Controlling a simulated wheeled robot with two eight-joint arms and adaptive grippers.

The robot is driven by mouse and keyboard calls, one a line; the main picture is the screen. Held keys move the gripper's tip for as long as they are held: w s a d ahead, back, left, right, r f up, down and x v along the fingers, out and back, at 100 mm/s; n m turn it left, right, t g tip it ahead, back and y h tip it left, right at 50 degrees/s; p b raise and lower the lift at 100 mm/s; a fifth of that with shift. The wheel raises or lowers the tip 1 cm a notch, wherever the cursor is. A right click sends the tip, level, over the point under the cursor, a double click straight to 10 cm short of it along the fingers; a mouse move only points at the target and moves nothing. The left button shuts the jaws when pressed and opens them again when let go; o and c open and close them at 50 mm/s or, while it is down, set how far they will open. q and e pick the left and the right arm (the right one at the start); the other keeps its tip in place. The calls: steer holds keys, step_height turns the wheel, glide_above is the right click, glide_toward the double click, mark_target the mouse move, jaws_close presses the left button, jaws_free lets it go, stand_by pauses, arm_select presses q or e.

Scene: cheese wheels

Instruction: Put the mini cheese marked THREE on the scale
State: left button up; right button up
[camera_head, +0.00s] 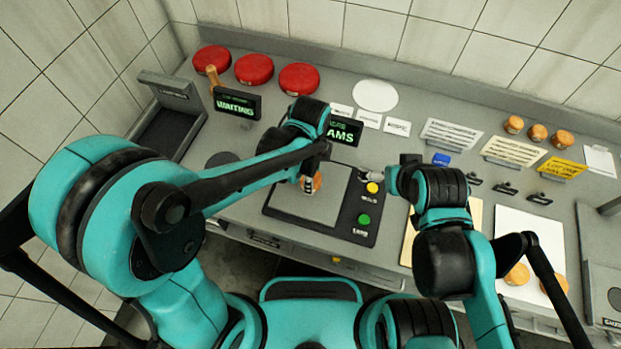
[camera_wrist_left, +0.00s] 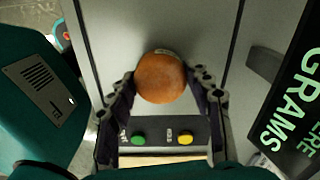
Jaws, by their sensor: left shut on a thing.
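My left gripper (camera_head: 313,183) is shut on an orange mini cheese (camera_wrist_left: 160,77), with a finger on each side of it. The cheese (camera_head: 316,182) is over the grey plate of the scale (camera_head: 283,205); I cannot tell whether it touches the plate. A pale tag shows at its edge in the wrist view, but its marking is not readable. The scale has a yellow button (camera_head: 372,187) and a green button (camera_head: 364,219). Its display (camera_head: 345,131) reads "GRAMS", partly hidden by my left arm. My right gripper (camera_head: 366,174) is close to the yellow button; its fingers are too small to judge.
Three mini cheeses (camera_head: 537,132) stand at the back right. More lie on a white board (camera_head: 535,240) at the right. Three red cheese wheels (camera_head: 254,69) line the back left, near a "WAITING" sign (camera_head: 237,104). A white disc (camera_head: 375,96) lies behind the scale.

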arm_select(q)
steer(key=shift+f, duration=0.6)
steer(key=shift+f, duration=0.1)
steer(key=o, duration=1.2)
